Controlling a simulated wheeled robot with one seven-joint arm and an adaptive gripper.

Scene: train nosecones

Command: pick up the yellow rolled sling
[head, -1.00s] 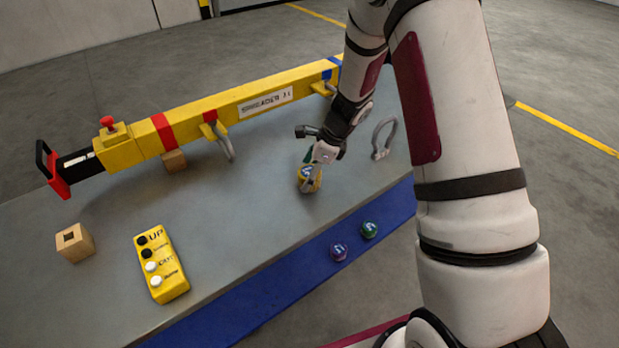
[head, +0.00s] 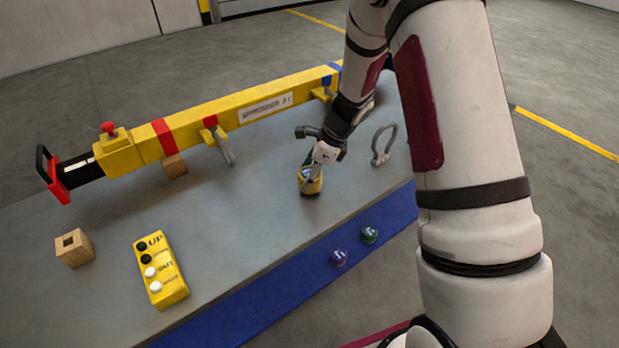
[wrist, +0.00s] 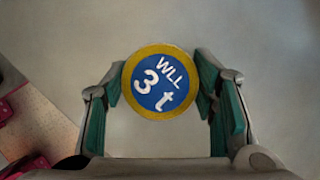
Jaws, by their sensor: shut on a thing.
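The yellow rolled sling (head: 311,184) is a short yellow roll with a blue round face. It stands on the grey table top in the head view. In the wrist view its face (wrist: 160,83) reads "WLL 3 t" and sits between the two green-padded fingers. My gripper (head: 314,172) comes down on it from above and is shut on it. In the wrist view my gripper (wrist: 160,95) has a finger on each side of the roll. I cannot tell whether the roll is clear of the table.
A yellow spreader beam (head: 205,112) lies along the back. A grey shackle (head: 383,146) is to the right of my gripper. A yellow button box (head: 162,270) and a wooden block (head: 74,247) are at the left.

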